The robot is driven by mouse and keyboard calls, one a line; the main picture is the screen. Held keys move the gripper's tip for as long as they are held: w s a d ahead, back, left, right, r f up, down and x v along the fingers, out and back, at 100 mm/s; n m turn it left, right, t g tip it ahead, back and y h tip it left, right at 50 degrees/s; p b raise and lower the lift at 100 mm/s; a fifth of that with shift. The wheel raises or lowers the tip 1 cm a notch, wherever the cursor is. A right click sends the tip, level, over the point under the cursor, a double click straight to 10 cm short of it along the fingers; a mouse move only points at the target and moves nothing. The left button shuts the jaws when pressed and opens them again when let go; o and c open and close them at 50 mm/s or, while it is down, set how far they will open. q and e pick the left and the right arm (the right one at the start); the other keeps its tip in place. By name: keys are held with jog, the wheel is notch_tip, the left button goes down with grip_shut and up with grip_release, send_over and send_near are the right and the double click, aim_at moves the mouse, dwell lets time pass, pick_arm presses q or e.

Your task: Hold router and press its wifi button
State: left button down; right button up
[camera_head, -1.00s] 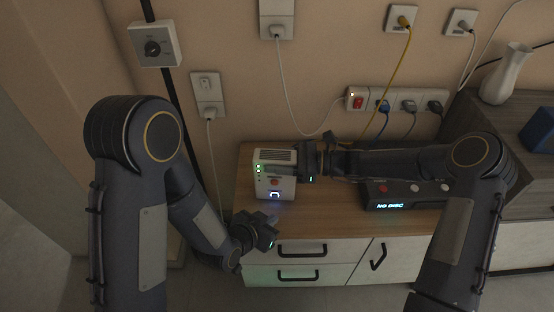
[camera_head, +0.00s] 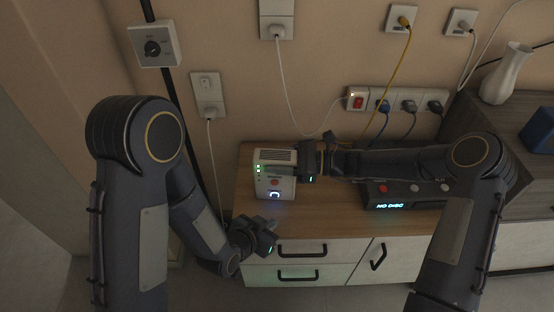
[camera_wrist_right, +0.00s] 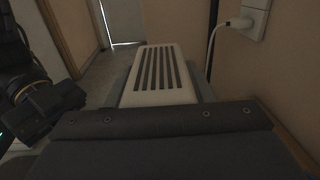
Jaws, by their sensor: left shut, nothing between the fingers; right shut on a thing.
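The router (camera_head: 273,183) is a white upright box on the left part of the wooden cabinet top, with green lights, a reddish button (camera_head: 274,182) and a lit symbol low on its front. My right gripper (camera_head: 298,172) reaches in from the right and is shut on the router. In the right wrist view, the router's slatted top (camera_wrist_right: 158,75) shows between the fingers. My left gripper (camera_head: 268,226) is shut and empty, below and in front of the router, apart from it. It also shows at the left of the right wrist view (camera_wrist_right: 40,105).
A black disc player (camera_head: 400,204) reading "NO DISC" stands right of the router. A power strip (camera_head: 396,100) with a red switch and plugs is on the wall behind. A white vase (camera_head: 506,74) stands on the darker cabinet at right. Drawers (camera_head: 300,262) are below.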

jog(key=o, duration=1.2)
jog(key=shift+o, duration=0.2)
jog(key=shift+d, duration=0.1)
jog(key=s+d, duration=0.1)
jog(key=d, duration=1)
jog(key=shift+d, duration=0.4)
